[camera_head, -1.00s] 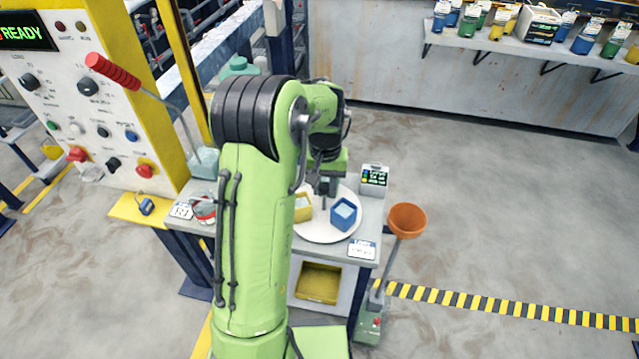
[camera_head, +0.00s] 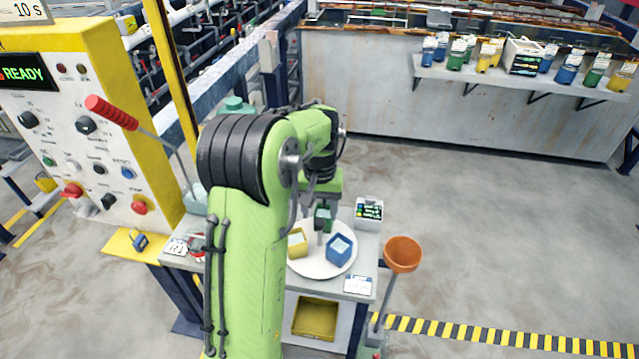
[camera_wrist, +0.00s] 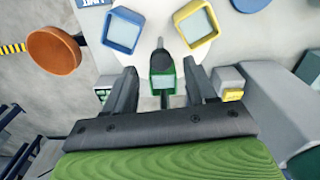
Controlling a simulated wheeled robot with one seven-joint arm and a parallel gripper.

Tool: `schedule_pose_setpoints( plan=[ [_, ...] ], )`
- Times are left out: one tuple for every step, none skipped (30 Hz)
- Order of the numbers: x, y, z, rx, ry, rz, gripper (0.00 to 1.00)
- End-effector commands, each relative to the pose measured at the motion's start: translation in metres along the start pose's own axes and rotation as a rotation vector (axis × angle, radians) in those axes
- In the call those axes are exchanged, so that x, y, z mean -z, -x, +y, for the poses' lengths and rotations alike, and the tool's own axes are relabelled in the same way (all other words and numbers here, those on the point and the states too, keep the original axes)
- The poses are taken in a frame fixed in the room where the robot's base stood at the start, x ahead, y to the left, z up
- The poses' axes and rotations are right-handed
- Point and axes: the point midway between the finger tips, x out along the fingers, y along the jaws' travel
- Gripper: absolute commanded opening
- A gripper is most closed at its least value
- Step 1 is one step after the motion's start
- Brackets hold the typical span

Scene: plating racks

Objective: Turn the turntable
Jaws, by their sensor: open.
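The turntable (camera_head: 322,268) is a round white disc on a small workbench. A blue square cup (camera_head: 339,249) and a yellow square cup (camera_head: 297,243) stand on it, and a green cup (camera_head: 323,217) stands on its far side. In the wrist view the blue cup (camera_wrist: 124,31), the yellow cup (camera_wrist: 196,23) and the green cup (camera_wrist: 162,77) show, with a dark upright peg (camera_wrist: 160,50) beside the green one. My gripper (camera_wrist: 160,85) is open, its two fingers on either side of the green cup with gaps. I cannot tell whether it touches anything.
A small display box (camera_head: 369,209) stands at the bench's back right. A label card (camera_head: 358,285) lies at its front right corner. A control panel with a red-handled lever (camera_head: 112,112) is at the left.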

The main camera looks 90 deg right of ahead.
Motion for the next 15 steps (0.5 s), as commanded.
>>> schedule_pose_setpoints(
  plan=[
    [0.001,0.020,0.000,-0.001,0.000,0.007,0.56],
    [0.001,0.029,0.000,0.000,0.000,0.006,0.56],
    [0.001,0.041,0.000,0.000,0.001,0.006,0.56],
    [0.001,0.050,0.000,-0.001,0.001,0.006,0.56],
    [0.001,0.058,0.000,-0.001,0.000,0.006,0.56],
    [0.001,0.069,0.000,-0.001,0.000,0.006,0.56],
    [0.001,0.077,0.000,0.000,0.000,0.005,0.56],
    [0.001,0.084,0.001,0.000,0.000,0.005,0.56],
    [0.001,0.093,0.001,-0.001,0.000,0.005,0.56],
    [0.000,0.098,0.001,-0.001,-0.001,0.004,0.56],
    [0.001,0.103,0.000,0.000,-0.001,0.004,0.56],
    [0.000,0.108,0.000,0.000,0.000,0.002,0.56],
    [0.000,0.111,0.000,0.000,0.001,0.002,0.56],
    [0.000,0.113,0.000,0.000,0.001,0.002,0.56],
    [0.000,0.115,0.000,0.000,0.000,0.001,0.56]
  ],
)
